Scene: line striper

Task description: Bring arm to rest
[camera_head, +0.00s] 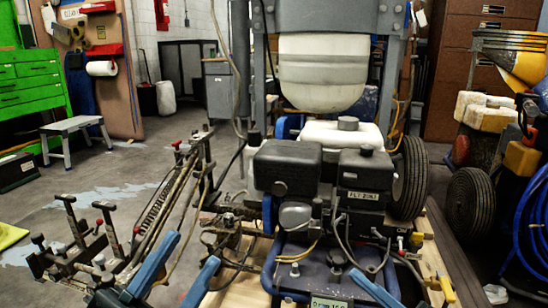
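The line striper (322,200) stands in the middle of the view. It has a black engine block, a large whitish tank hanging in a grey frame above, and a blue tubular frame below. Blue bars slant up from the lower edge at its left and right. A rack of metal levers with dark and red knobs (105,228) reaches out at its left. No held object shows.
A green tool cabinet (32,90) and a small grey step stool (76,130) stand at the left. Wheeled equipment with a tire (470,203) and a coiled blue hose (532,225) crowds the right. Some bare concrete floor shows at the left.

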